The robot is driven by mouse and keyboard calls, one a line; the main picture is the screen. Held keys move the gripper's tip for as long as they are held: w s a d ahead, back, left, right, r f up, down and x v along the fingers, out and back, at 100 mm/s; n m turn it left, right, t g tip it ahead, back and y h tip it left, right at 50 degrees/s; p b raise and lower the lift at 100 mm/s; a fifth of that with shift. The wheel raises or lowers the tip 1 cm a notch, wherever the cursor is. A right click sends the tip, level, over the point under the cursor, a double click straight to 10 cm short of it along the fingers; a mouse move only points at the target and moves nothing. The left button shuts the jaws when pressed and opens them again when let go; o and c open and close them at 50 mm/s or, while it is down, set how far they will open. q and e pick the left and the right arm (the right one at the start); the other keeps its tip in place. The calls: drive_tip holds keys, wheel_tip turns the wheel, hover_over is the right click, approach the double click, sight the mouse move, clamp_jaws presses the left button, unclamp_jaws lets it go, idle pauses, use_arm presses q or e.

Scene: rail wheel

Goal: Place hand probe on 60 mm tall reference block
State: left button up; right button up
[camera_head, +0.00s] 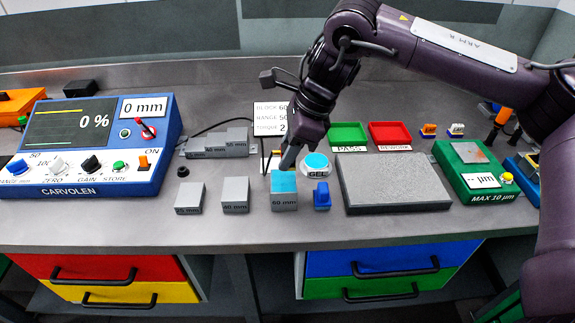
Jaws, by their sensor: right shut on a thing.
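The 60 mm reference block (284,201) is a grey block with a light blue top face, standing near the front of the bench. My right gripper (294,150) comes down from the upper right and is shut on the hand probe (288,159), a small dark grey-blue piece. The probe is tilted, and its lower end is just above or at the back of the blue top. I cannot tell whether they touch. The gripper's fingers are partly hidden by the wrist. My left gripper is not in view.
Shorter 25 mm (188,198) and 40 mm (235,195) blocks stand left of it. A gel pot (316,163) and a blue item (321,196) are close on the right. A grey slab (393,182), green tray (348,134) and blue Carvolen meter (95,145) surround them.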

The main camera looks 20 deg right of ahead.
wheel_tip(320, 180, down, 4)
drive_tip(key=shift+r, duration=0.1)
drive_tip(key=shift+f, duration=0.2)
drive_tip(key=shift+f, duration=0.15)
drive_tip(key=o, duration=1)
